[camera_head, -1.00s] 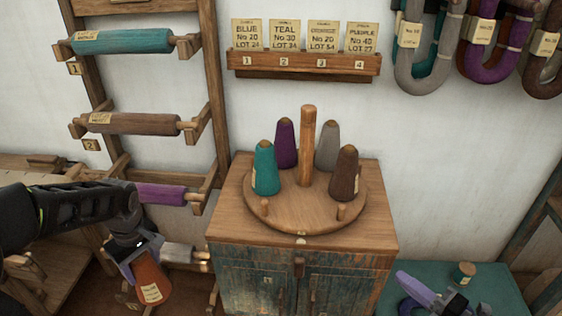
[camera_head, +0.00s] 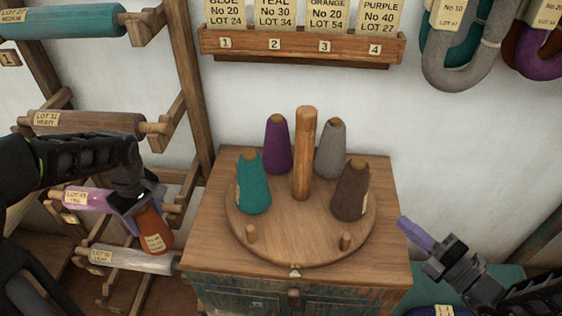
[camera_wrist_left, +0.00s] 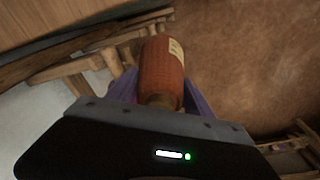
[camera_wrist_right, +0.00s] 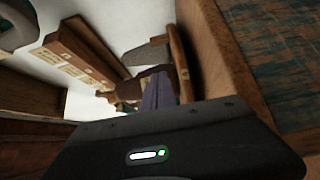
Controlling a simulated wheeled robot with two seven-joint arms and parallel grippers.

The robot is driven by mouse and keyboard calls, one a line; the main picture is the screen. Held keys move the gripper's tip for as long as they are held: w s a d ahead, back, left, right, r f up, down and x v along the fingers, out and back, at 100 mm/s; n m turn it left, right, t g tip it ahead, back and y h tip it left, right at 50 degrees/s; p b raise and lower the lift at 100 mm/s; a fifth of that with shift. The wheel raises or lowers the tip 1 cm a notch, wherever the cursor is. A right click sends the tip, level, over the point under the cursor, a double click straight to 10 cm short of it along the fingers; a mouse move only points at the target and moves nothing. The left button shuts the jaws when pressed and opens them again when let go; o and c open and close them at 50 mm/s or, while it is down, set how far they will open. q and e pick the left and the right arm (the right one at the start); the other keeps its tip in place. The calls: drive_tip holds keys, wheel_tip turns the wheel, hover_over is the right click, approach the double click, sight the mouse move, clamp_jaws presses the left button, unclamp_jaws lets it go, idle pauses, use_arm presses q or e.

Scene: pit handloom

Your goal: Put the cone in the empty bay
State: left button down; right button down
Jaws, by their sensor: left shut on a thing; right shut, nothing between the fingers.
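My left gripper (camera_head: 138,208) is shut on the rust-orange cone (camera_head: 153,232), which hangs tilted left of the cabinet, in front of the yarn rack. The cone also shows between the purple fingers in the left wrist view (camera_wrist_left: 163,72). The round wooden carousel (camera_head: 300,248) on the cabinet has a central post (camera_head: 304,155). Teal (camera_head: 253,184), purple (camera_head: 278,146), grey (camera_head: 331,150) and brown (camera_head: 350,190) cones stand around it. Two short bare pegs, front left (camera_head: 251,233) and front right (camera_head: 345,241), carry no cone. My right gripper (camera_head: 408,228) is shut and empty, right of the carousel.
The cabinet (camera_head: 205,240) stands against the wall. A rack with wrapped rollers (camera_head: 90,123) is at the left. A label shelf (camera_head: 300,46) hangs above the carousel, and yarn hanks (camera_head: 465,50) hang at upper right. A teal surface (camera_head: 505,272) lies behind my right arm.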

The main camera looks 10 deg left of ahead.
sight(373, 196)
drive_tip(key=shift+a, duration=0.1)
idle(0.3)
